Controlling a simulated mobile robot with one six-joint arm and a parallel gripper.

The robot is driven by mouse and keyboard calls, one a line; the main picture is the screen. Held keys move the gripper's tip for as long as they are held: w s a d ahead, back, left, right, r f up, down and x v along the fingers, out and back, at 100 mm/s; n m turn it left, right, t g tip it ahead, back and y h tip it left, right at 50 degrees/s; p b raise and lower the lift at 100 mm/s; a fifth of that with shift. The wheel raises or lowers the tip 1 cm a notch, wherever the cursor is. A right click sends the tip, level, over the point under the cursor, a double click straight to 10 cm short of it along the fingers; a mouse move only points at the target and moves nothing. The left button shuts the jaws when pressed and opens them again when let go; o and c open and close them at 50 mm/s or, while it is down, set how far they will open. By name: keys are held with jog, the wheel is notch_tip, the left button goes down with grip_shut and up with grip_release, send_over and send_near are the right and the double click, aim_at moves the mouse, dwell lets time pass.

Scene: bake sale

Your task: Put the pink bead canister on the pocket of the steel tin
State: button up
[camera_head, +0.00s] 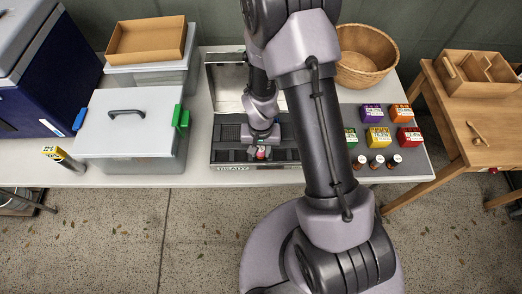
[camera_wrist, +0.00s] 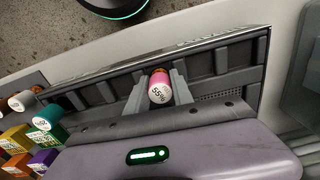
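The pink bead canister (camera_wrist: 160,88), with a white printed end, sits between the fingers of my gripper (camera_wrist: 160,94) in the wrist view. The fingers flank it closely and look shut on it. In the head view my gripper (camera_head: 262,149) is low over the open steel tin (camera_head: 222,160), with a bit of pink showing at its fingertips. The tin, marked READY on its front, has dark ribbed pockets and a raised lid. In the wrist view the canister is over the tin's row of pockets (camera_wrist: 215,62); whether it touches the pocket floor is hidden.
Colored boxes (camera_head: 378,139) and several small bottles (camera_head: 376,162) stand right of the tin. A lidded grey bin (camera_head: 130,140) stands to the left. My arm hides part of the table.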

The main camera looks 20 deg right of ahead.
jog(key=shift+o, duration=1)
jog(key=shift+s+f, duration=0.25)
jog(key=shift+f, duration=0.15)
jog(key=shift+r, duration=0.25)
notch_tip(320, 180, up, 16)
jog(key=w+f+p, duration=0.1)
jog(key=p, duration=0.5)
notch_tip(320, 180, up, 13)
jog(key=t, duration=0.2)
send_over(260, 147)
jog(key=s, duration=0.1)
jog(key=s+a+r+t+y, duration=0.2)
jog(key=s+a+r+t, duration=0.1)
jog(key=s+r, duration=0.9)
jog(key=shift+a+r+t, duration=0.3)
jog(key=shift+a+r, duration=0.1)
jog(key=shift+r, duration=0.35)
jog(key=shift+f, duration=0.15)
